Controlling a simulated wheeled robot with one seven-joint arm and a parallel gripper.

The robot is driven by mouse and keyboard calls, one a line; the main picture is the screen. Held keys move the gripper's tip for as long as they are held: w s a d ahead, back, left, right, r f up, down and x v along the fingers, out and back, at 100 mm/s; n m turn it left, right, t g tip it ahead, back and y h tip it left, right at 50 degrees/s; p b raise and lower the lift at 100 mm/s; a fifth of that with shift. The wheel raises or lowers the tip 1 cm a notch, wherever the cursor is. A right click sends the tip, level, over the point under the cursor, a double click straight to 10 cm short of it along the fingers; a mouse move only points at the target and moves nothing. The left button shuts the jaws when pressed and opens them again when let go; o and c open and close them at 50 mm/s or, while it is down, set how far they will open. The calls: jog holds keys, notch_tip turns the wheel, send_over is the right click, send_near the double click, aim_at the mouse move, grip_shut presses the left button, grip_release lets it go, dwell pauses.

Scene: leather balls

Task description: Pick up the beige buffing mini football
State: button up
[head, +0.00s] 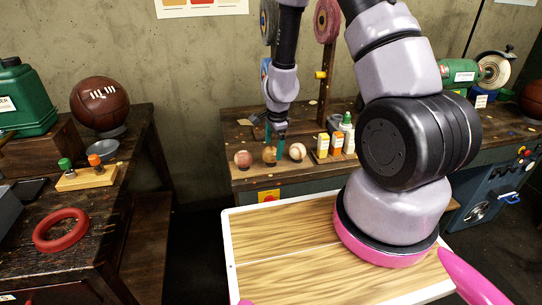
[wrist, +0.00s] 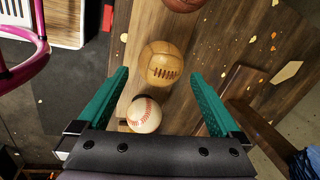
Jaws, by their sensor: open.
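The beige buffing mini football (wrist: 161,63) is a tan, panelled ball with dark laces, lying on the wooden bench. In the wrist view it shows between the two teal fingers of my gripper (wrist: 160,76), near their tips. My gripper is open and empty. In the head view the football (head: 270,155) is the middle of three small balls in a row, and my gripper (head: 275,134) points down just above it, partly covering it. I cannot tell whether the fingers touch it.
A white baseball (wrist: 144,115) lies close beside the football, and a reddish-brown ball (head: 243,159) is on its other side. Small bottles (head: 336,143) stand to the right on the bench. A post with buffing wheels (head: 327,20) rises behind.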

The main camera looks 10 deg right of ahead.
aim_at(272, 148)
jog(key=shift+w+a+f, duration=0.1)
jog(key=shift+w+f, duration=0.05)
jog(key=shift+f, duration=0.6)
jog(key=shift+w+a+f, duration=0.1)
jog(key=shift+f, duration=0.65)
jog(key=shift+w+a+f, duration=0.1)
jog(key=shift+w+f, duration=0.05)
jog(key=shift+f, duration=0.6)
jog(key=c, duration=1.1)
jog(key=shift+r, duration=0.2)
